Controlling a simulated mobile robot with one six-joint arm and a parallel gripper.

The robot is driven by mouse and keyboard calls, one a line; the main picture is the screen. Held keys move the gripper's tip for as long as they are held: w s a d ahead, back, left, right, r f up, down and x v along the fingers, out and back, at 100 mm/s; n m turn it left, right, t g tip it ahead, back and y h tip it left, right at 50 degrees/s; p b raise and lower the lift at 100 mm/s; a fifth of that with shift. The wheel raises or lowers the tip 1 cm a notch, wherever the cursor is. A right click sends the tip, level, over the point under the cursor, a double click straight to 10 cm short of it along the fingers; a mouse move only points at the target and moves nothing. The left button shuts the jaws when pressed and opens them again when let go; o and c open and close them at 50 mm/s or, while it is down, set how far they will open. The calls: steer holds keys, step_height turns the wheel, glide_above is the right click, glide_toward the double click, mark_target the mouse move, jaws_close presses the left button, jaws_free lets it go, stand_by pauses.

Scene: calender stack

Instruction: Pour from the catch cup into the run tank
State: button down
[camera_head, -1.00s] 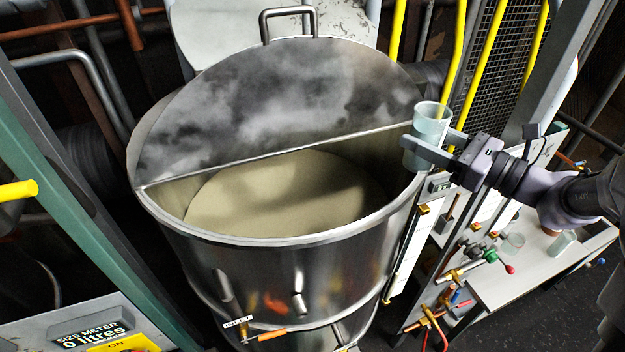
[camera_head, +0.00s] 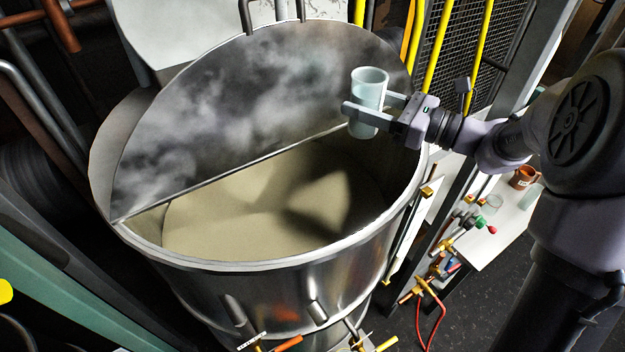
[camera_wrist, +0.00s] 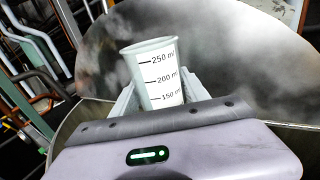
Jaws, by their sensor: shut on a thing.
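The catch cup (camera_head: 367,112) is a pale translucent cup, held upright in my gripper (camera_head: 374,108). In the wrist view the cup (camera_wrist: 158,76) shows printed marks of 150, 200 and 250 ml, between the jaws of my gripper (camera_wrist: 153,95). How full it is I cannot tell. The run tank (camera_head: 290,308) is a large round steel vessel. The cup is above the tank, near the right end of the lid's straight edge.
Yellow pipes (camera_head: 437,50) and a mesh guard stand behind on the right. A white bench (camera_head: 490,240) with a brown mug (camera_head: 523,177) and valves is right of the tank. The tank's open front half is clear.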

mark_target(361, 130)
steer(key=shift+a+f, duration=0.15)
steer(key=shift+f, duration=0.75)
steer(key=f+b, duration=0.1)
steer(key=f, duration=0.1)
steer(key=f+b, duration=0.1)
steer(key=f, duration=0.1)
steer(key=shift+d+f, duration=0.2)
steer(key=shift+f, duration=0.15)
steer(key=shift+d, duration=0.15)
steer(key=shift+s, duration=0.1)
